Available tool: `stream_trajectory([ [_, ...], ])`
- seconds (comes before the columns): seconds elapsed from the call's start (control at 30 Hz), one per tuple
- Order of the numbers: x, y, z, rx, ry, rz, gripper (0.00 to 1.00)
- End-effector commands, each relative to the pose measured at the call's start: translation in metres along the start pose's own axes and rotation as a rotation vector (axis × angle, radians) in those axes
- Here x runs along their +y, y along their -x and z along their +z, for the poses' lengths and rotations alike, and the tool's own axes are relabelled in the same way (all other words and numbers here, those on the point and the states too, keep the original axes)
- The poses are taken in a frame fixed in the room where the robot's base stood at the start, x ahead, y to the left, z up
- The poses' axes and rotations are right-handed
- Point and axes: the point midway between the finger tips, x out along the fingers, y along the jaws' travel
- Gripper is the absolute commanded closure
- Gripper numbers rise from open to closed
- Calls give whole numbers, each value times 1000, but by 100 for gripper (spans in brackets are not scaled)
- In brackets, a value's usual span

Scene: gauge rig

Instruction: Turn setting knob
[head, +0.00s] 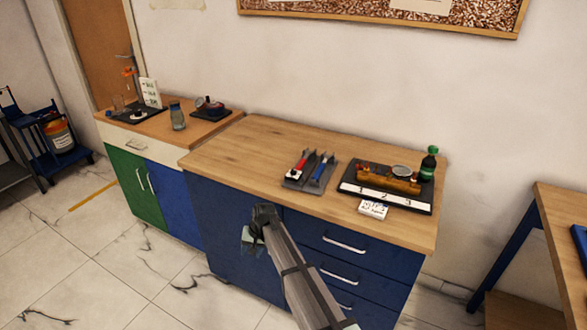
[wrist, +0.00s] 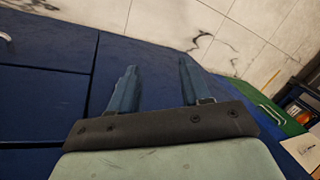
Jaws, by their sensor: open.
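My gripper (head: 252,243) hangs in front of the blue cabinet, below the worktop edge. In the wrist view its two blue fingers (wrist: 157,68) stand apart with nothing between them. A brass-coloured block (head: 388,181) with a round gauge (head: 401,171) sits on a black board (head: 420,206) at the right of the worktop, up and to the right of my gripper. A white strip numbered 1, 2, 3 (head: 385,196) runs along the board's front. Small parts show on the block, but I cannot tell which is the setting knob. The wrist view does not show the rig.
The worktop's left part (head: 235,152) is clear. A lower counter (head: 160,127) holds a round device (head: 210,108) and a jar (head: 177,116).

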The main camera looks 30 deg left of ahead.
Motion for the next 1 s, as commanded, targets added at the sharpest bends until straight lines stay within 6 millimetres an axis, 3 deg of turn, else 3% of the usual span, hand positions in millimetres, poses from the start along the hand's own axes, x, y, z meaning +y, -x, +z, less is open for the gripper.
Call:
stream_trajectory([
  [0.03,-30,13,-17,11,11,-10,53],
  [0.13,-70,43,-37,23,0,-19,53],
  [0.23,-93,78,-58,28,-42,-14,53],
  [0.33,-100,120,-80,30,-117,7,53],
  [0.47,-87,182,-108,30,-261,56,53],
  [0.6,-54,256,-134,34,-458,129,53],
  [0.8,0,358,-155,53,-743,231,53],
  [0.9,18,395,-158,63,-850,268,53],
  [1.0,30,418,-159,70,-921,291,53],
])
